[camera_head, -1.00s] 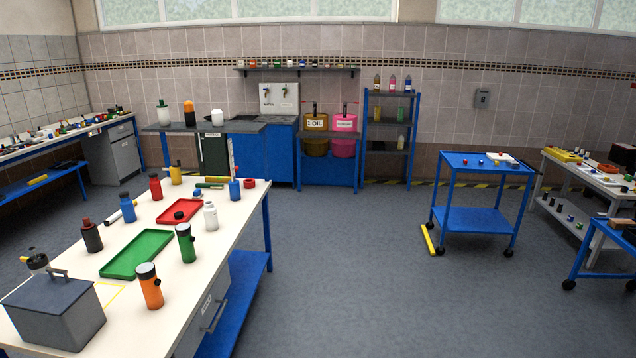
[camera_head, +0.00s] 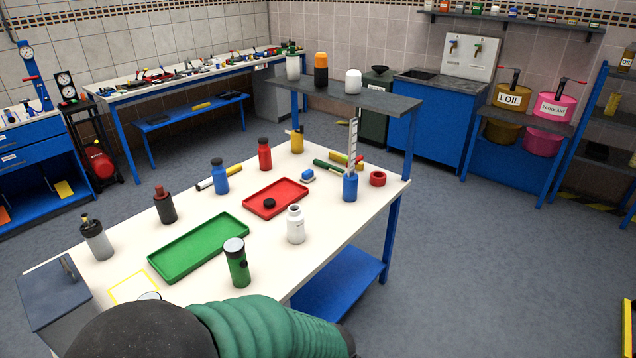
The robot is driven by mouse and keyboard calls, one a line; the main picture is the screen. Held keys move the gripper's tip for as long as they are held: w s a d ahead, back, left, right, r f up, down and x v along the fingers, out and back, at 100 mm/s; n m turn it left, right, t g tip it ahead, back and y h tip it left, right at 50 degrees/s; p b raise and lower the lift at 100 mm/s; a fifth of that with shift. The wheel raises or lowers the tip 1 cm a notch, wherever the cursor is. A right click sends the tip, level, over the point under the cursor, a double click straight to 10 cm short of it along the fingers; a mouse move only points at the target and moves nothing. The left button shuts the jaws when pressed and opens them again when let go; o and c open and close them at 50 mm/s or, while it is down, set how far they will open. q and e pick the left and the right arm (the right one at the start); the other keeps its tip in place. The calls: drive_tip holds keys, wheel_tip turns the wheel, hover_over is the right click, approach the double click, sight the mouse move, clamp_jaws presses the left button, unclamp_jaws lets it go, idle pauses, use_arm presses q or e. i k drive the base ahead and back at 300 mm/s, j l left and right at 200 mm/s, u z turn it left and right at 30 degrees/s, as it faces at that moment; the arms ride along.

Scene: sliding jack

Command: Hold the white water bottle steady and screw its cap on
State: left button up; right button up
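The white water bottle (camera_head: 296,226) stands upright on the white workbench (camera_head: 330,215), near its right edge. Its neck looks open, with no cap on it. A small black cap (camera_head: 269,203) lies in the red tray (camera_head: 290,189), to the left of and behind the bottle. Neither gripper shows in the head view. A green ribbed and black part of an arm covers the bottom of the picture and hides the near part of the bench.
A green flask (camera_head: 236,264) stands in front of the white bottle, beside the green tray (camera_head: 190,257). A blue bottle (camera_head: 350,187) and a red ring (camera_head: 377,178) stand behind it. Several other bottles line the far side. A grey box (camera_head: 45,300) sits at the near left.

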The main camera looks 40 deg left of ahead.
sight(295, 217)
drive_tip(key=i+u, duration=0.35)
drive_tip(key=i, duration=0.15)
drive_tip(key=i+l+u, duration=0.2)
drive_tip(key=i+u, duration=0.35)
drive_tip(key=u, duration=0.3)
drive_tip(key=i+u, duration=0.15)
drive_tip(key=u, duration=0.3)
drive_tip(key=i+u, duration=0.2)
drive_tip(key=u, duration=0.3)
drive_tip(key=i+l+u, duration=0.15)
drive_tip(key=u, duration=0.35)
drive_tip(key=i+l+u, duration=0.1)
drive_tip(key=l+u, duration=0.15)
drive_tip(key=u, duration=0.2)
drive_tip(key=i+l+u, duration=0.25)
drive_tip(key=u, duration=0.25)
